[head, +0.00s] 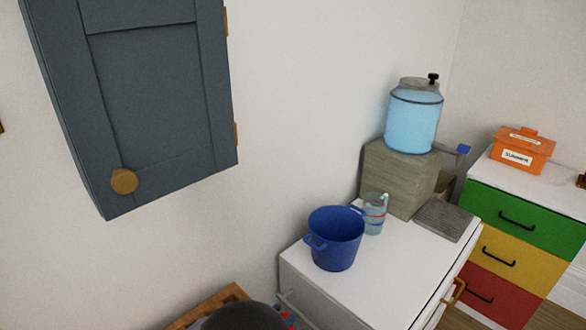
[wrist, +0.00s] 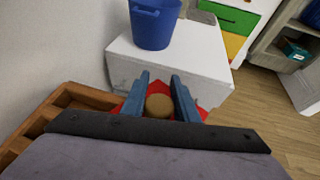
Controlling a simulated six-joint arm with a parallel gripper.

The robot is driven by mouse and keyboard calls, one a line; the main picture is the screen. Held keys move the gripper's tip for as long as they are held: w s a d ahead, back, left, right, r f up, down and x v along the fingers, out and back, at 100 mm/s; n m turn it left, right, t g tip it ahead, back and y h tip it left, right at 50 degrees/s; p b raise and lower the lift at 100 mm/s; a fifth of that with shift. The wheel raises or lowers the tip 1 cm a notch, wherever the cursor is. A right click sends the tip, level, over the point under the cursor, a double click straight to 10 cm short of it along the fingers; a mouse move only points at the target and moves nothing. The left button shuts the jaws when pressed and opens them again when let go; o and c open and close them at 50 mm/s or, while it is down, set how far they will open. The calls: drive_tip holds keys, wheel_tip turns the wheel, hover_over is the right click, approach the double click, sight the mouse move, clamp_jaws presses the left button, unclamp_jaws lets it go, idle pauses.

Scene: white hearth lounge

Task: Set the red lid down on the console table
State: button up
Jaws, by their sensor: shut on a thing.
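The red lid (wrist: 134,108) has a round tan knob (wrist: 159,106), seen in the wrist view. My gripper (wrist: 160,82) is shut on the lid's knob, with one blue finger on each side of it. My wrist hides the near part of the lid. In the head view only a small bit of red lid (head: 286,315) shows at the bottom edge, beside my dark wrist. The white table (head: 370,270), which may be the console table, stands beyond the lid; it also shows in the wrist view (wrist: 190,68).
A blue two-handled pot (head: 336,240), a clear jug (head: 375,213) and a wooden block (head: 396,180) under a blue water dispenser (head: 415,120) stand on the white table. Its front right top is bare. A slatted wooden piece (wrist: 45,120) lies left. A grey wall cabinet (head: 150,90) hangs above.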

drive_tip(key=s+d+f+m+g+h+p, duration=0.1)
drive_tip(key=d+f+m+g+h, duration=0.1)
drive_tip(key=d, duration=1.6)
drive_tip(key=shift+d+f+m+g+h+p, duration=0.4)
drive_tip(key=shift+f+m+g, duration=0.1)
drive_tip(key=shift+f+m, duration=0.3)
drive_tip(key=shift+f, duration=0.1)
